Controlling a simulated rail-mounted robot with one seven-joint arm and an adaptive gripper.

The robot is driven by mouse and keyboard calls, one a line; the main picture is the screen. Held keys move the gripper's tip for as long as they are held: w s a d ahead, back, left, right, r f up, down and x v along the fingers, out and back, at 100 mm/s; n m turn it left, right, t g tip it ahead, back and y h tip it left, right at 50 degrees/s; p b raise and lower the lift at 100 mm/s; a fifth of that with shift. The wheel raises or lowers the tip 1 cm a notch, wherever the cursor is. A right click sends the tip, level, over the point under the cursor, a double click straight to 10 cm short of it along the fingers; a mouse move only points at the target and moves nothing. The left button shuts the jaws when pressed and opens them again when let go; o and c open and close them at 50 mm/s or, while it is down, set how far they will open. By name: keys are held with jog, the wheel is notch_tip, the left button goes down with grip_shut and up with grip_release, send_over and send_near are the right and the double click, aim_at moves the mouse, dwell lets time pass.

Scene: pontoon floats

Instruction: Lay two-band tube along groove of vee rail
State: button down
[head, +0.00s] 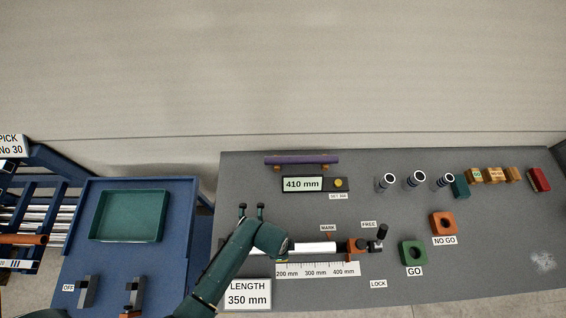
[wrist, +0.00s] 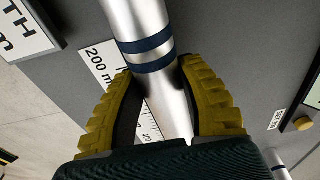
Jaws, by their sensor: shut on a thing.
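The two-band tube is a silvery cylinder with two dark blue bands (wrist: 150,52) in the wrist view. My gripper (wrist: 160,80) has its yellow fingers on both sides of the tube, shut on it just beside the bands. In the head view the pale tube (head: 315,248) lies level, pointing right from my gripper (head: 284,249) toward an orange block. It runs along the line of the vee rail, above the length scale. The rail is mostly hidden by the tube and my arm, so I cannot tell whether the tube touches the groove.
A length scale (head: 317,269) lies in front of the tube. The orange end block (head: 357,246) and a black lever (head: 380,234) stand at right. Green GO (head: 413,253) and orange NO GO (head: 443,223) gauges stand farther right. Several banded tubes stand behind. A green tray (head: 128,216) is left.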

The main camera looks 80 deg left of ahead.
jog(key=c, duration=0.6)
grip_release()
jog(key=shift+c, duration=0.2)
notch_tip(320, 180, up, 12)
jog(key=s, duration=0.1)
jog(key=shift+s, duration=0.25)
jog(key=shift+a, duration=0.1)
